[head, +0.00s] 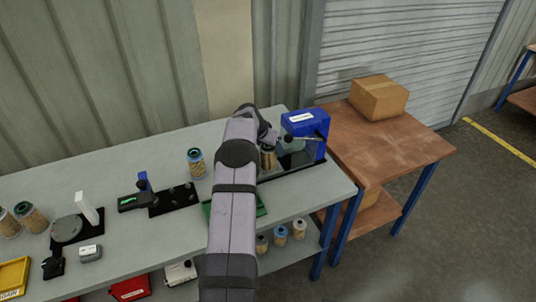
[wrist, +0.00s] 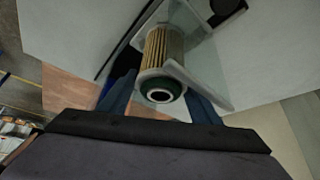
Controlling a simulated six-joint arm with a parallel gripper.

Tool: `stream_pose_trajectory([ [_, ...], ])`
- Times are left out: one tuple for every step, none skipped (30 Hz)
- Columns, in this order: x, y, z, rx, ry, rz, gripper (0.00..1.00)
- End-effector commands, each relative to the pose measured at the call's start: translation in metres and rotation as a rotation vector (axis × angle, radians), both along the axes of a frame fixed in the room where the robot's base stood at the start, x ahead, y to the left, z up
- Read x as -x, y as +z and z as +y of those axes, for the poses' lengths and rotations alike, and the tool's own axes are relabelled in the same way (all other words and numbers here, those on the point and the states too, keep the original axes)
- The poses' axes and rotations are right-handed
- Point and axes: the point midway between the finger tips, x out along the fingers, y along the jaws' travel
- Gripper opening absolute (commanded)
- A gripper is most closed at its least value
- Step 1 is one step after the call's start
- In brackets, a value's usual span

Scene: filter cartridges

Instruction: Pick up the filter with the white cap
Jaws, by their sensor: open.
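A filter (wrist: 158,50) with tan pleats stands out in the wrist view, its near end a dark green cap with a pale ring around a dark hole. My gripper (wrist: 162,92) is open, with one blue finger on each side of this filter; I cannot tell if they touch it. In the head view this filter (head: 268,161) is partly hidden by my arm, beside the blue machine. On the lower shelf a filter with a whitish cap (head: 299,229) stands to the right of a blue-capped filter (head: 280,235) and another filter (head: 262,245).
The blue machine (head: 305,135) has a pale clear guard (wrist: 188,88) close around the filter. Another filter (head: 196,162) stands near a black peg plate (head: 174,199). Two filters (head: 30,217) stand at far left. A green tray (head: 260,206) lies partly behind my arm.

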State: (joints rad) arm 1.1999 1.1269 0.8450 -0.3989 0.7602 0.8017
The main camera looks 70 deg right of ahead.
Motion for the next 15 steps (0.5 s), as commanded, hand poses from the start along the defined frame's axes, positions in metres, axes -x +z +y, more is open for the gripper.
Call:
stream_pose_trajectory([
  [0.0005, -0.0022, -0.0012, -0.001, 0.0, 0.0, 0.57],
  [0.0006, -0.0031, -0.0018, 0.0, 0.0, 0.0, 0.57],
  [0.0005, -0.004, -0.0026, 0.0, 0.0, -0.001, 0.57],
  [0.0006, -0.0048, -0.0029, 0.001, 0.0, -0.001, 0.57],
  [0.0006, -0.0053, -0.0031, 0.001, 0.0, -0.001, 0.57],
  [0.0006, -0.0059, -0.0032, 0.001, 0.0, -0.001, 0.57],
  [0.0006, -0.0061, -0.0032, 0.001, 0.0, -0.001, 0.57],
  [0.0005, -0.0061, -0.0031, 0.001, 0.0, -0.001, 0.57],
  [0.0005, -0.0061, -0.0031, 0.0, 0.0, -0.001, 0.57],
  [0.0006, -0.0061, -0.0031, 0.0, 0.0, -0.001, 0.57],
  [0.0005, -0.006, -0.0031, 0.0, 0.0, -0.001, 0.57],
  [0.0006, -0.006, -0.0031, 0.0, 0.0, -0.001, 0.55],
  [0.0005, -0.006, -0.003, 0.0, 0.0, -0.001, 0.48],
  [0.0005, -0.006, -0.003, 0.0, 0.0, -0.001, 0.41],
  [0.0005, -0.006, -0.003, 0.0, 0.0, -0.001, 0.31],
])
